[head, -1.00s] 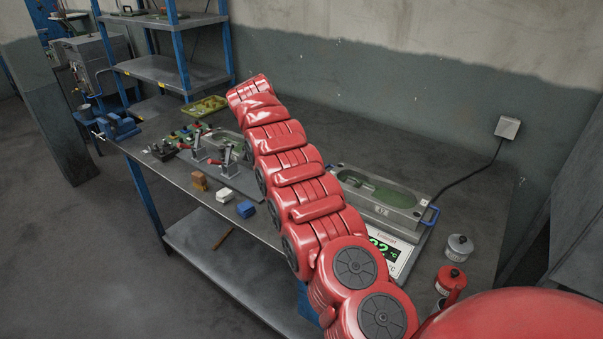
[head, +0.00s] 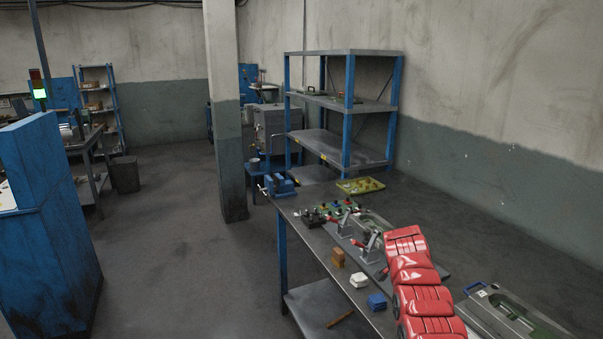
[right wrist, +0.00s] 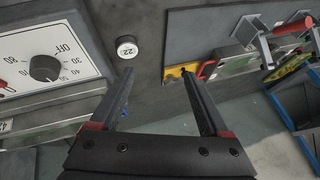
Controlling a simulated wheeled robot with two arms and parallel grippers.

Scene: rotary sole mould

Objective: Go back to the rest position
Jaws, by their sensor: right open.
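My right arm shows as red links reaching up over the workbench (head: 300,234) in the head view; its gripper is hidden there. In the right wrist view my right gripper (right wrist: 157,80) is open, with nothing between its two dark fingers. Beyond the fingers are a grey surface with a small round dial (right wrist: 127,47) reading 22, and a control panel with a black knob (right wrist: 46,68). My left gripper is not in the head view.
A blue-post shelf (head: 346,105) stands behind. A pillar (head: 229,150) is left; floor between is open.

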